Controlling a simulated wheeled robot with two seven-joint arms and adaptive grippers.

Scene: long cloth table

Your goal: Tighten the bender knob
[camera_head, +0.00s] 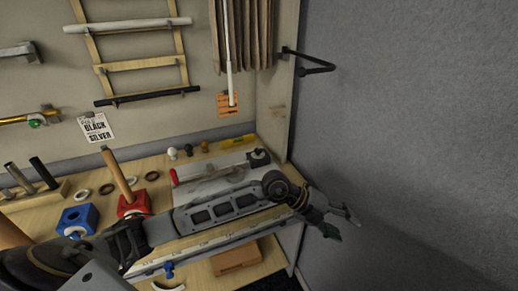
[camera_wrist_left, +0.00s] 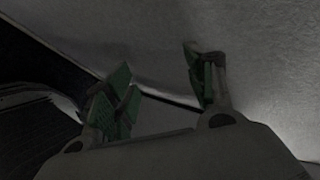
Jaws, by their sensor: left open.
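A flat grey metal tool (camera_head: 215,176) with a red handle (camera_head: 173,176) and a black block (camera_head: 258,158) lies on the table and looks like the bender. I cannot tell which part of it is the knob. My left arm crosses in front of the tool's near side and hides part of the table. My left gripper (camera_head: 342,222) is open and empty, out past the table's right end near the grey wall. The left wrist view shows its two green-padded fingers (camera_wrist_left: 160,90) apart, with nothing between them. My right gripper is not in view.
A red block (camera_head: 134,205) with a wooden rod and a blue block (camera_head: 77,220) stand at the left. A blue knob (camera_head: 168,268) shows at the front edge. A black wall bracket (camera_head: 310,66) juts out at the upper right. The wooden table (camera_head: 150,165) holds several small rings.

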